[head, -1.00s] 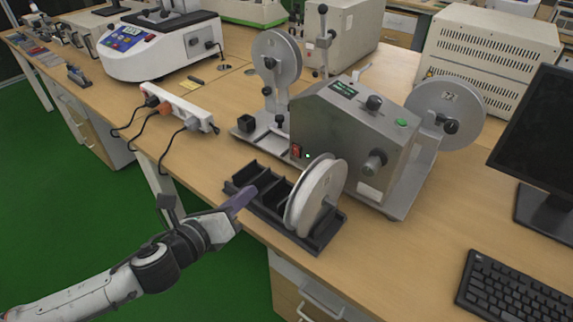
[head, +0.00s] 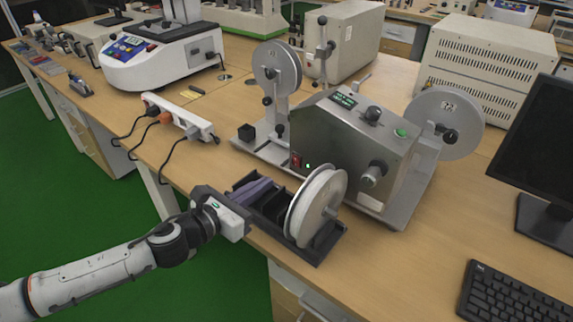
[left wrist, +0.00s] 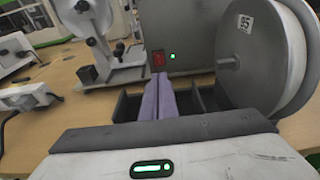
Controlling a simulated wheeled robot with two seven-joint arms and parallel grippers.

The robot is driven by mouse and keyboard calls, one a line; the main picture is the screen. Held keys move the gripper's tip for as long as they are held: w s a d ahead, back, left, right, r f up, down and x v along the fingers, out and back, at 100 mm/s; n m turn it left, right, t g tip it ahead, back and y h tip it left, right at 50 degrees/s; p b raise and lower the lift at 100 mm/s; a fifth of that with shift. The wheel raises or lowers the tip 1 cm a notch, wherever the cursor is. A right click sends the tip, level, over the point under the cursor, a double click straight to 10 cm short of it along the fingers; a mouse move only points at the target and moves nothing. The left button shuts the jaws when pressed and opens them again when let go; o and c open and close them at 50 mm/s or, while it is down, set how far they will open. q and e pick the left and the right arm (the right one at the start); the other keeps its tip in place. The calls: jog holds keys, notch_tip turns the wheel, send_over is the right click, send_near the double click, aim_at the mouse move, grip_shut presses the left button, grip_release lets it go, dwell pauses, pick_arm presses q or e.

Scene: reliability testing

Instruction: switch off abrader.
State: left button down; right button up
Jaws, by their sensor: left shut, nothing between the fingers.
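The abrader (head: 345,140) is a grey metal machine with discs on both sides, standing on the wooden bench. Its red switch (head: 296,161) is low on the front left face, beside a lit green light (head: 308,166). The switch also shows in the left wrist view (left wrist: 158,59), just beyond my fingertips. My left gripper (head: 262,184) has purple fingers, shut together and empty, over the black rack in front of the abrader. In the left wrist view the fingers (left wrist: 157,80) point toward the switch. Contact with it cannot be told. My right gripper is not in view.
A black rack (head: 322,249) holding a white-grey disc (head: 316,205) stands at the bench's front edge, right of my gripper. A white power strip (head: 180,116) with cables lies to the left. A monitor (head: 540,160) and keyboard (head: 515,297) are at the right.

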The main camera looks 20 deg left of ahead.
aim_at(296, 159)
pick_arm(q)
jog(key=x, duration=0.6)
jog(key=r+x, duration=0.1)
jog(key=x, duration=0.2)
jog(key=shift+w+d+r+p, duration=0.1)
jog(key=shift+w+d+p, duration=0.05)
jog(key=shift+w+p, duration=0.2)
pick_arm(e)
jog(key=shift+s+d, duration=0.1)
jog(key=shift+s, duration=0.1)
pick_arm(q)
jog(key=shift+w+d+r+p, duration=0.1)
jog(key=shift+w+r+p, duration=0.25)
jog(key=shift+p, duration=0.1)
jog(key=shift+f, duration=0.2)
jog(key=shift+s+r, duration=0.1)
jog(key=shift+s, duration=0.2)
jog(key=r+p+v, duration=0.1)
jog(key=r+v, duration=0.1)
jog(key=v, duration=1.1)
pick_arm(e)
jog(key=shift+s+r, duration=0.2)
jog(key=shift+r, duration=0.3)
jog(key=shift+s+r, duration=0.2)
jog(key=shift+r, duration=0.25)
pick_arm(q)
jog(key=shift+w, duration=0.1)
